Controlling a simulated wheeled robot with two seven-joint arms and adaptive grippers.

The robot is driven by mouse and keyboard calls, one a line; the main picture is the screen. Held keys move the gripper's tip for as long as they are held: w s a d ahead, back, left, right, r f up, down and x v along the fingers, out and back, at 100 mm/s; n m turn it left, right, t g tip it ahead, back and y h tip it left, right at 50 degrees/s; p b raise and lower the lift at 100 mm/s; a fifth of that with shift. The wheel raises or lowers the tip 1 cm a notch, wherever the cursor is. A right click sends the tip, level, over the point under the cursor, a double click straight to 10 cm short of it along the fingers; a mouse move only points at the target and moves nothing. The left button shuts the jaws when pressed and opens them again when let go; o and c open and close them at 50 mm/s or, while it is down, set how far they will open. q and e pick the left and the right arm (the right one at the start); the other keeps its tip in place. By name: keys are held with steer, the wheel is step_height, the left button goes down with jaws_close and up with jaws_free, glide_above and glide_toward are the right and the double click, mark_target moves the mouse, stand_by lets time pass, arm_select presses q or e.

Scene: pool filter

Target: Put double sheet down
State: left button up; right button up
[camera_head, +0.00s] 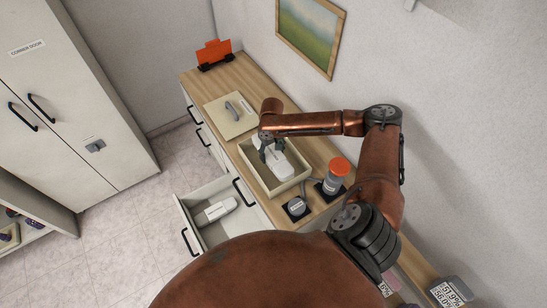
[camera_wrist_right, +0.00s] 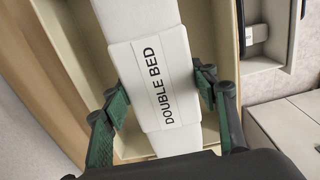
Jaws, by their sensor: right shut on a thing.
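The double sheet (camera_head: 272,162) is a white folded bundle with a band. In the right wrist view its label (camera_wrist_right: 160,80) reads "DOUBLE BED". It lies within the outline of an open beige box (camera_head: 290,184) on the wooden counter. I cannot tell whether it touches the box floor. My right gripper (camera_head: 266,150) is above the box and shut on the sheet, with a green-padded finger on each side of it in the right wrist view (camera_wrist_right: 161,92). The gripper and wrist hide part of the sheet. My left gripper is not in view.
A beige lid (camera_head: 222,122) with a grey handle lies on the counter behind the box. An open drawer (camera_head: 189,222) below holds another white bundle (camera_head: 215,210). An orange-capped jar (camera_head: 335,178) and a small grey container (camera_head: 296,206) stand close to the box's right.

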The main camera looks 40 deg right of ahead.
mark_target(273, 157)
steer(key=shift+d+f, duration=0.4)
steer(key=shift+f, duration=0.05)
steer(key=shift+w+f+p, duration=0.1)
steer(key=shift+f+p, duration=0.2)
steer(key=shift+f, duration=1.3)
steer(key=shift+f, duration=0.1)
steer(key=o, duration=1.4)
steer(key=shift+o, duration=0.2)
step_height(273, 157, up, 12)
steer(key=shift+r+b, duration=0.1)
steer(key=shift+b, duration=0.3)
